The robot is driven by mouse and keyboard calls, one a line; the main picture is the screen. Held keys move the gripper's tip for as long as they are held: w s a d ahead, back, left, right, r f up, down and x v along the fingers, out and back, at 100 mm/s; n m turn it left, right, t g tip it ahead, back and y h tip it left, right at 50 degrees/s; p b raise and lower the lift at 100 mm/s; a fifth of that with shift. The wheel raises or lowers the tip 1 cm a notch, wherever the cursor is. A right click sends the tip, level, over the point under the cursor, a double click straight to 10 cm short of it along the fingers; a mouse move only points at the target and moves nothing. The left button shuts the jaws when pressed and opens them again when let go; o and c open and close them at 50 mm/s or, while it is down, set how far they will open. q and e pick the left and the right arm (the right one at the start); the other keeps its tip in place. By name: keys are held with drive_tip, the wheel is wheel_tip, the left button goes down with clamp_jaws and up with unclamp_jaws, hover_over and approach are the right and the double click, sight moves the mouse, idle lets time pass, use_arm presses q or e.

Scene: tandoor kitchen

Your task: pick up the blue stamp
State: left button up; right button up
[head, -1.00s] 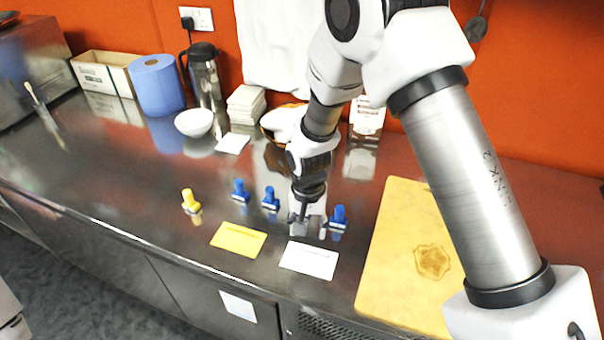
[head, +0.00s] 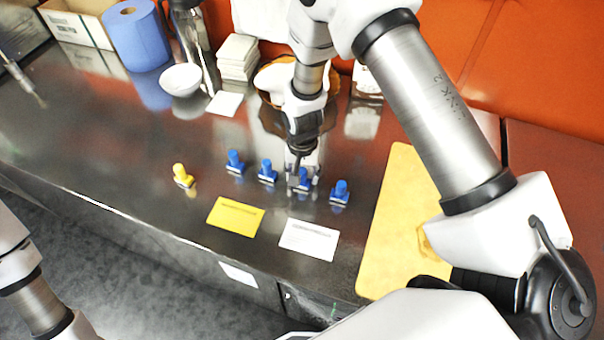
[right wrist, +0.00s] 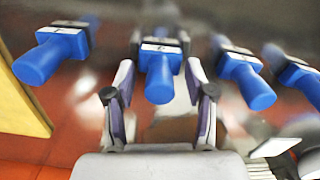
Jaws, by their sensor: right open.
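Several blue stamps stand upright in a row on the steel counter. In the head view they are the far left one (head: 235,162), the second (head: 267,171), the third (head: 304,182) and the right one (head: 340,192). My right gripper (head: 299,178) is at the third stamp and partly covers it. In the right wrist view my open right gripper (right wrist: 158,105) has its fingers on either side of one blue stamp (right wrist: 160,72), with gaps showing beside the handle. Other blue stamps (right wrist: 50,55) (right wrist: 243,72) flank it. My left gripper is out of view.
A yellow stamp (head: 182,176) stands left of the row. A yellow card (head: 236,216) and a white card (head: 309,240) lie in front. A yellow board (head: 390,225) lies at right. A white bowl (head: 181,79) and blue roll (head: 137,36) stand behind.

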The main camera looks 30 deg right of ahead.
drive_tip(key=shift+s+r, duration=0.1)
drive_tip(key=shift+c, duration=0.7)
drive_tip(key=shift+s+a, duration=0.1)
clamp_jaws()
drive_tip(key=shift+r, duration=0.15)
